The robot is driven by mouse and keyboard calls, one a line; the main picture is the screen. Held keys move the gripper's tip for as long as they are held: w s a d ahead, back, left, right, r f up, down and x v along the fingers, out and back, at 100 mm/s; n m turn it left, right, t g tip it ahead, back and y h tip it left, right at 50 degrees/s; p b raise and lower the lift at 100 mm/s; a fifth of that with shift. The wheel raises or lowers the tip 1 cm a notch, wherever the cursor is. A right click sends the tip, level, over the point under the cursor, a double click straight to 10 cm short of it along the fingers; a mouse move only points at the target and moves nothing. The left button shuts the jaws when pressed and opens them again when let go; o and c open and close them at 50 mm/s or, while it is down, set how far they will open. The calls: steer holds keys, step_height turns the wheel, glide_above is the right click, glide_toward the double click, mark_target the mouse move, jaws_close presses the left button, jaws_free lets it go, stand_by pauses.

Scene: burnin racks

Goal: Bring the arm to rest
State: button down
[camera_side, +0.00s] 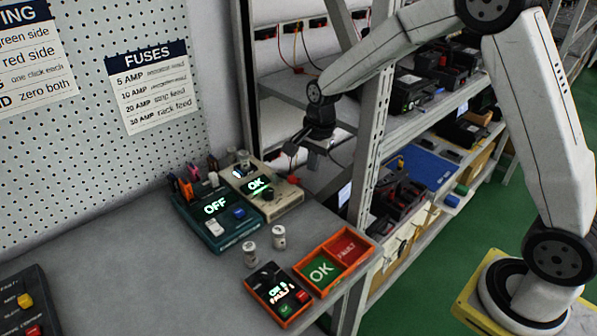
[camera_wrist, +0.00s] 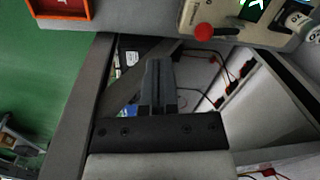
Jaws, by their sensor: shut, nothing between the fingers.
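A red knob on the beige device shows ahead of the fingers in the wrist view (camera_wrist: 204,32). The gripper looks apart from the device. My arm reaches in from the right, bent at the elbow.
A teal device (camera_side: 214,214) reads OFF. Two small white cylinders (camera_side: 279,237) stand before it. An orange tray (camera_side: 368,262) has OK and FAULT sections, beside an orange-edged device (camera_side: 278,295). A rack post (camera_side: 371,130) and loaded shelves stand close to my arm. Bare bench (camera_side: 130,260) lies left.

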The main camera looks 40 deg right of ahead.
steer(key=s+n+t, duration=0.1)
steer(key=s+n, duration=1.3)
steer(key=s, duration=0.5)
steer(key=shift+a+n+t+h, duration=0.3)
steer(key=shift+a+n, duration=0.1)
steer(key=shift+a, duration=0.05)
stand_by(1.2)
